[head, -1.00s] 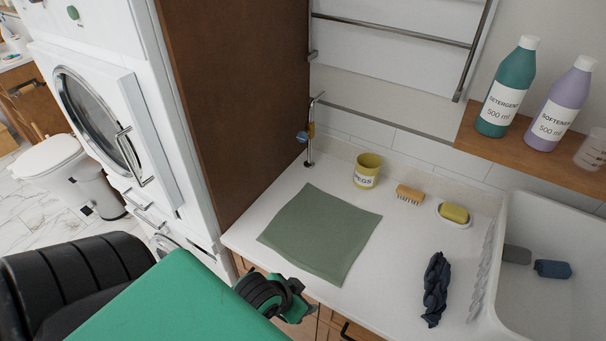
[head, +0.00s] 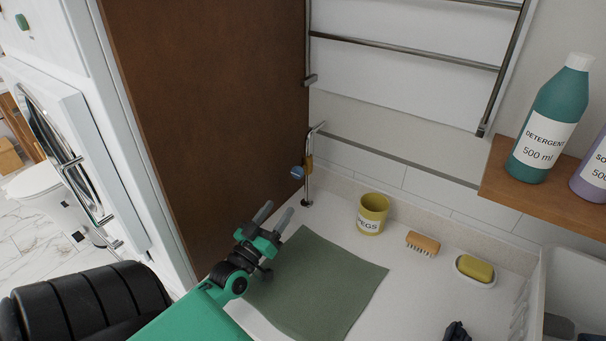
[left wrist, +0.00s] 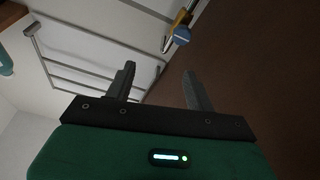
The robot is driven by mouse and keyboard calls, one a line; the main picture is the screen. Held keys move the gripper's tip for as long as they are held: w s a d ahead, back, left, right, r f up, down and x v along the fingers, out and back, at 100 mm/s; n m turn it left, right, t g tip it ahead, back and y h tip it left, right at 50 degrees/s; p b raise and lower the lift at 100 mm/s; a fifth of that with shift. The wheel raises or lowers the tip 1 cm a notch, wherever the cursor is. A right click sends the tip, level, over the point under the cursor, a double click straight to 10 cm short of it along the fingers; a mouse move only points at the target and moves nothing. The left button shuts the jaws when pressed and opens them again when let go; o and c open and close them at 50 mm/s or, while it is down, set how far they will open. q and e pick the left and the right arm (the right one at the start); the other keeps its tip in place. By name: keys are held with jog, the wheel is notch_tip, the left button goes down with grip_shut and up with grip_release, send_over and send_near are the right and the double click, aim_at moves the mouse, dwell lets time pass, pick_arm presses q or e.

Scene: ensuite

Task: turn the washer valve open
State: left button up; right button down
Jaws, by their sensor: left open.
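The washer valve (head: 308,165) is a small upright metal pipe with a brass body and a blue handle (head: 297,172). It stands at the back left of the counter, close to the brown panel. In the left wrist view the blue handle (left wrist: 183,34) shows beyond the fingers, near the top. My left gripper (head: 274,216) is open and empty over the green mat, in front of and below the valve in the picture, apart from it. The left wrist view shows the two fingers (left wrist: 160,88) spread with nothing between them.
A green mat (head: 325,285) lies on the white counter. A yellow pegs cup (head: 372,213), a brush (head: 422,243) and a soap dish (head: 474,282) stand to the right. The brown panel (head: 200,120) rises close left of the valve. A metal rack (head: 405,53) hangs above.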

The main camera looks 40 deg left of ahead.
aim_at(296, 175)
pick_arm(q)
jog(key=shift+n+t+y, duration=0.4)
jog(key=shift+n+y, duration=0.2)
jog(key=w+a+p, duration=0.1)
jog(key=w, duration=0.3)
jog(key=w+a+r, duration=0.1)
jog(key=w+a, duration=0.1)
jog(key=w, duration=0.2)
jog(key=w+a+p, duration=0.1)
jog(key=w+a, duration=0.1)
jog(key=w, duration=0.3)
jog(key=shift+a+r+p, duration=0.15)
jog(key=shift+a+p, duration=0.05)
jog(key=shift+p, duration=0.15)
jog(key=shift+w+a+r, duration=0.15)
jog(key=shift+w+r, duration=0.05)
jog(key=shift+w, duration=0.5)
pick_arm(e)
notch_tip(296, 175, up, 2)
jog(key=shift+r, duration=0.2)
jog(key=shift+d, duration=0.15)
pick_arm(q)
jog(key=c, duration=1)
pick_arm(e)
jog(key=shift+d, duration=0.15)
